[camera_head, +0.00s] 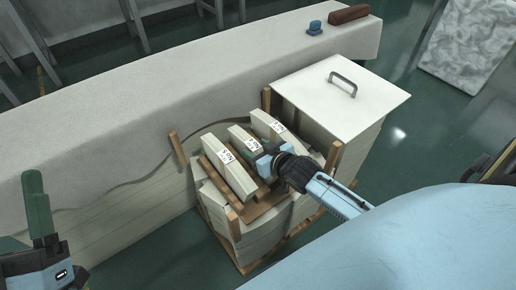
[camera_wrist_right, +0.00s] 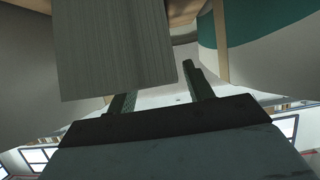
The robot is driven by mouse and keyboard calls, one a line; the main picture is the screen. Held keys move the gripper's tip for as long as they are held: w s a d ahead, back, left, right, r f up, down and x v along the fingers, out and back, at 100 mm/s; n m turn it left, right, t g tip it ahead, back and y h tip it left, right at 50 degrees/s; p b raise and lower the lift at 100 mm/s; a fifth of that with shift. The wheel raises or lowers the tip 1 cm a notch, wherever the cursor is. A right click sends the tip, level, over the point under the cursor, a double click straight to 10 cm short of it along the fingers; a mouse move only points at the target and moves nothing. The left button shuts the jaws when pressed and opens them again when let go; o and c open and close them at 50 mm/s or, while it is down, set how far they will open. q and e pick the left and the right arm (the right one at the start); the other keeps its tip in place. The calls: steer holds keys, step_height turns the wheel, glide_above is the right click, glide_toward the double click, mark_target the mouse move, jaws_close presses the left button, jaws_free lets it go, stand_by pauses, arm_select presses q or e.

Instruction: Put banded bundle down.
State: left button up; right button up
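Three pale bundles with white printed labels lie side by side on a wooden-edged stack: a left one (camera_head: 234,180), a middle one (camera_head: 240,135) and a right one (camera_head: 265,122). My right gripper (camera_head: 264,158) is low over the stack, between the left and right bundles at the near end of the middle one. In the right wrist view its two dark green fingers (camera_wrist_right: 158,90) stand apart, with no object visible between them. A large grey block (camera_wrist_right: 115,45) hides part of one finger. My left gripper (camera_head: 40,215) is at the left edge, away from the bundles; its finger gap is unclear.
Wooden posts (camera_head: 178,150) stand around the stack. A long grey-white bench (camera_head: 130,100) runs behind it. A white lidded box with a handle (camera_head: 343,95) adjoins it at right. A blue object (camera_head: 315,27) and a brown block (camera_head: 349,14) lie on the bench's far end.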

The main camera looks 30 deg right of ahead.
steer(key=shift+r, duration=0.15)
steer(key=shift+s+r+p, duration=0.2)
steer(key=shift+s+p, duration=0.2)
steer(key=shift+s, duration=0.1)
steer(key=p+v, duration=0.2)
steer(key=v, duration=0.3)
steer(key=shift+s+r, duration=0.1)
steer(key=p+v, duration=0.3)
steer(key=v, duration=0.2)
arm_select(q)
steer(key=s+a+f+g+y, duration=0.1)
steer(key=a+f+g+y, duration=0.1)
steer(key=f+g, duration=0.4)
steer(key=a+f+g+y, duration=0.1)
steer(key=f+g+y, duration=0.1)
steer(key=f+g, duration=0.5)
step_height(320, 180, down, 5)
steer(key=shift+s+a+r+n+y, duration=0.1)
steer(key=shift+s+a+n+y, duration=0.2)
steer(key=shift+s+a, duration=0.05)
arm_select(e)
steer(key=s+a+r+g, duration=0.1)
steer(key=s+a+r, duration=0.2)
steer(key=a+r, duration=0.2)
steer(key=s+a+r+n+g+y, duration=0.1)
steer(key=s+a+r+g, duration=0.1)
steer(key=a+r, duration=0.4)
steer(key=shift+s+a+r+n, duration=0.2)
steer(key=shift+s+a+n, duration=0.1)
steer(key=shift+s+a, duration=0.2)
